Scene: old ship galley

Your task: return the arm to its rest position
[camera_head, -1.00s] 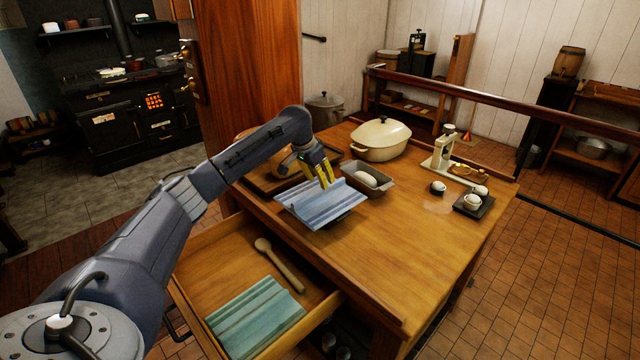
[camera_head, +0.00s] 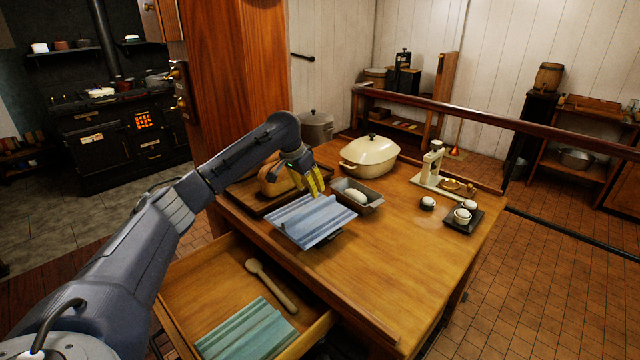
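My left arm comes in from the left, and its gripper (camera_head: 314,183) with yellow fingers hangs above the back edge of a blue striped cloth (camera_head: 308,221). The cloth lies on the wooden table near its left edge, partly over something dark. I cannot tell whether the fingers touch the cloth or how far apart they are. My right gripper is not in view.
Behind the gripper a loaf (camera_head: 277,180) sits on a board. A grey pan (camera_head: 372,203) holds a pale lump, beside a cream casserole (camera_head: 370,156). An open drawer (camera_head: 205,287) holds a wooden spoon (camera_head: 272,285) and green cloth (camera_head: 247,333). The table's front right is clear.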

